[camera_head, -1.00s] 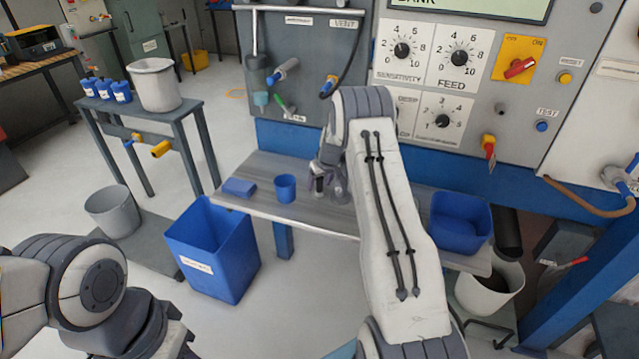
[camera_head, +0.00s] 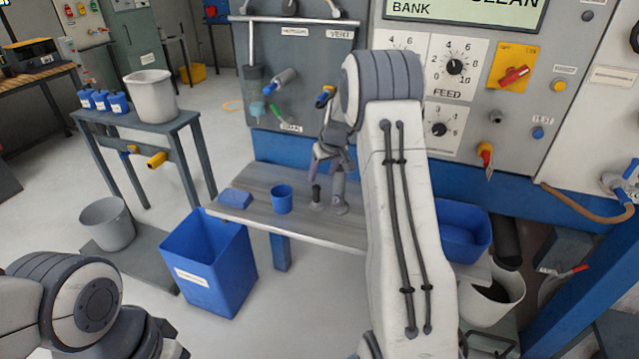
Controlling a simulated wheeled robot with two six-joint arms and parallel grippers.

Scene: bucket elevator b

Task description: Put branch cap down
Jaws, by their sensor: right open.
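A small piece with a dark upright knob and a pale round base, which looks like the branch cap (camera_head: 317,198), stands upright on the grey shelf (camera_head: 262,222). My right gripper (camera_head: 326,168) is open just above and behind it, apart from the knob. A grey upright piece with a flared foot (camera_head: 341,200) stands close to its right; where it ends and my gripper begins is hard to tell. My right arm hides the shelf's right part. Only links of my left arm show at the lower left; its gripper is out of view.
A blue cup (camera_head: 281,199) and a blue block (camera_head: 235,198) sit left on the shelf. A blue tub (camera_head: 462,238) is at its right end. A blue bin (camera_head: 212,262) stands on the floor in front. The panel with valves and a hose (camera_head: 290,80) rises close behind.

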